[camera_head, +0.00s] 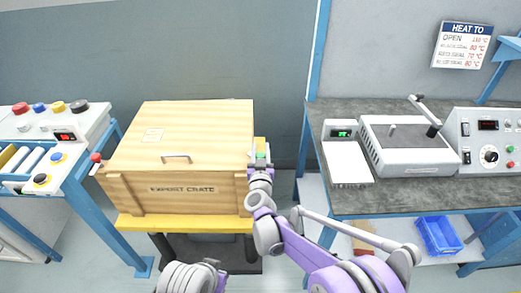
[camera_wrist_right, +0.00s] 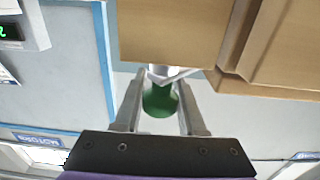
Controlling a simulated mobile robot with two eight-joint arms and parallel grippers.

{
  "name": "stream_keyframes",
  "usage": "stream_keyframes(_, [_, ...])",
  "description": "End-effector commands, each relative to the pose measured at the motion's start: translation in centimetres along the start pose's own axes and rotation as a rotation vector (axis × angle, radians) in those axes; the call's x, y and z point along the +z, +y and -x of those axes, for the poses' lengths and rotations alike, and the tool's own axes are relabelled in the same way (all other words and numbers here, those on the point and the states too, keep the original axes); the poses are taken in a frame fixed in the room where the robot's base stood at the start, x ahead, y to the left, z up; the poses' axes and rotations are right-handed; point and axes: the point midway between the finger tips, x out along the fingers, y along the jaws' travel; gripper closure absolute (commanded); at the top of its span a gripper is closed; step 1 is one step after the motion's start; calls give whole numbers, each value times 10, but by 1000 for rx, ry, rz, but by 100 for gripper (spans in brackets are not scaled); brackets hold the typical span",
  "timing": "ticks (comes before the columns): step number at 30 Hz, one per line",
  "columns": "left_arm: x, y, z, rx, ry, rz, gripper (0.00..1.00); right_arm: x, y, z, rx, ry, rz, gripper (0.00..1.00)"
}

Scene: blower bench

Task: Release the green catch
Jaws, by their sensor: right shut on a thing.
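The wooden export crate (camera_head: 215,150) stands with its lid down, a handle (camera_head: 176,157) on top. The green catch (camera_head: 260,155) is at the crate's right side, mostly hidden by my right gripper (camera_head: 260,165) in the head view. In the right wrist view, the green catch (camera_wrist_right: 160,100) is a dark green knob on a pale metal mount beside the crate wall (camera_wrist_right: 175,35). My right gripper (camera_wrist_right: 161,108) is shut on it, one finger on each side. My left gripper is not in view.
A red knob (camera_head: 96,157) is on the crate's left side. The crate rests on a yellow-edged stand (camera_head: 180,224). A button panel (camera_head: 50,122) is at left. The right bench (camera_head: 400,190) holds a heat sealer (camera_head: 405,146) and a control box (camera_head: 488,140).

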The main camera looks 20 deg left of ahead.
Motion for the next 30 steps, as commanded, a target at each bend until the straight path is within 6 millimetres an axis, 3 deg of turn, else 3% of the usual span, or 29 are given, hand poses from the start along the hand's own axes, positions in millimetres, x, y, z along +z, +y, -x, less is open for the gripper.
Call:
stream_keyframes(8, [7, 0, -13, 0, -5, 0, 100, 3, 1, 0, 102, -1, -2, 100])
stream_keyframes(15, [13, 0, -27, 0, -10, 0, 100, 3, 6, 1, 292, -2, -1, 100])
stream_keyframes(30, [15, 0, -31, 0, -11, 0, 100, 1, 18, 6, 669, -2, -1, 100])
